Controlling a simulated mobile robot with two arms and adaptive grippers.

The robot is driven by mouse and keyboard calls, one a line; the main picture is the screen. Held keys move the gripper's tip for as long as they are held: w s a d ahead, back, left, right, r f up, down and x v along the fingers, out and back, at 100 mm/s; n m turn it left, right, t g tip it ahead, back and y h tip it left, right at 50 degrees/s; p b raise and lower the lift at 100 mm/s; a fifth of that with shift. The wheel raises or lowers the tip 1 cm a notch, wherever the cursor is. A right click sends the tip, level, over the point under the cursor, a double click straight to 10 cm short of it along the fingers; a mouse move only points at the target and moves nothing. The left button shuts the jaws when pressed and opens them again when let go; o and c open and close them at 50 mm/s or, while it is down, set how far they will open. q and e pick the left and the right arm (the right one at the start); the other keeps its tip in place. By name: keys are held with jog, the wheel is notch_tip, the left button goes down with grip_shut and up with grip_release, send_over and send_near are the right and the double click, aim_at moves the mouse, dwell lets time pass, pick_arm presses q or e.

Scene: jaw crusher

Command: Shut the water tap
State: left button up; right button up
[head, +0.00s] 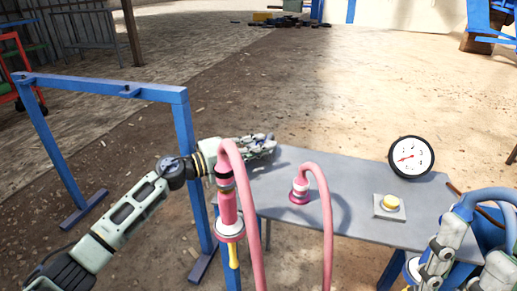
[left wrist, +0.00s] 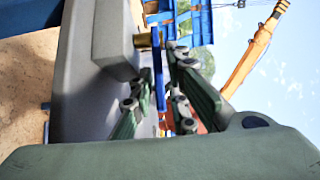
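The water tap shows in the left wrist view as a brass fitting (left wrist: 143,41) with a thin blue lever (left wrist: 158,70), beside a grey block. My left gripper (left wrist: 158,85) has its two fingers apart, one on each side of the lever. I cannot tell whether either finger touches it. In the head view my left gripper (head: 264,146) is at the far left corner of the grey table (head: 345,220), and I cannot make out the tap there. Part of my right gripper (head: 432,268) shows at the lower right; its fingers are not clear.
Pink hoses (head: 325,205) and a pink fitting (head: 299,190) stand at the table's left part. A yellow button (head: 391,203) and a round gauge (head: 411,157) are on the right. A blue frame (head: 110,87) stands left of the table. Blue hoses (head: 490,197) loop at the right.

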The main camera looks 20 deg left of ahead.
pick_arm(q)
jog(key=shift+c, duration=0.6)
grip_shut()
